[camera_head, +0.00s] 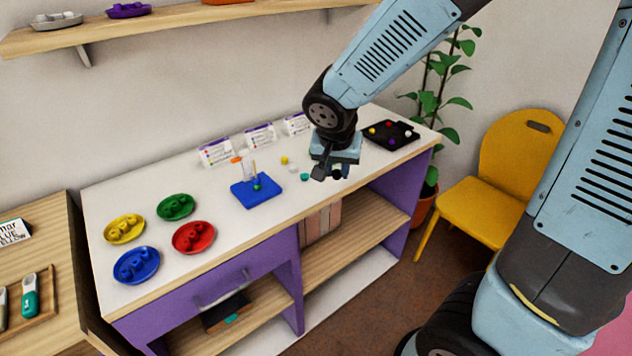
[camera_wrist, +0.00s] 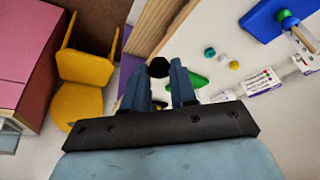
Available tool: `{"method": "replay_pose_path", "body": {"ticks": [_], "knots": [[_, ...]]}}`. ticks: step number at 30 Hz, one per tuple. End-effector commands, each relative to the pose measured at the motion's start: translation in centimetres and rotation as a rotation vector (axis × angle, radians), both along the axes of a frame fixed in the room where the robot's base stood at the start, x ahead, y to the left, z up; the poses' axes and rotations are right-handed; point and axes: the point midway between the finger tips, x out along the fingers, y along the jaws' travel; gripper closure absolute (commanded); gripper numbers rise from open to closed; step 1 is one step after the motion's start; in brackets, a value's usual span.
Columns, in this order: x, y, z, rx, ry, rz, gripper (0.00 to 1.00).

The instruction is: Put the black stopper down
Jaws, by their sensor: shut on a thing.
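The black stopper (camera_wrist: 158,67) is between the fingertips of my gripper (camera_wrist: 160,83) in the wrist view. The fingers are shut on it. In the head view my gripper (camera_head: 329,174) is over the right part of the white-topped table, near its front edge, and the dark stopper (camera_head: 337,174) shows at its tips. I cannot tell how high the stopper is above the tabletop. A teal stopper (camera_head: 305,177), a white one (camera_head: 293,168) and a yellow one (camera_head: 284,160) stand loose on the table, left of my gripper.
A blue board (camera_head: 257,191) with posts and a green bead stands further left. Coloured dishes, such as the red one (camera_head: 194,237), lie at the left end. A black tray (camera_head: 391,136) with several coloured pieces is behind, to the right. White cards (camera_head: 260,136) stand along the back.

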Motion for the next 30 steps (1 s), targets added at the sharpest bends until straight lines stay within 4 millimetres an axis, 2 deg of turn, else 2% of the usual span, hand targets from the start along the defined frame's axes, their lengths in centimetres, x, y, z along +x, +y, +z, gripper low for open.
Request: {"method": "replay_pose_path", "body": {"ticks": [13, 24, 30], "knots": [[6.4, 2.0, -3.0, -0.002, 0.001, -0.008, 1.00], [9.7, 3.3, -7.3, -0.002, 0.000, -0.006, 1.00], [10.5, 3.5, -8.2, 0.000, -0.001, -0.008, 1.00]]}}
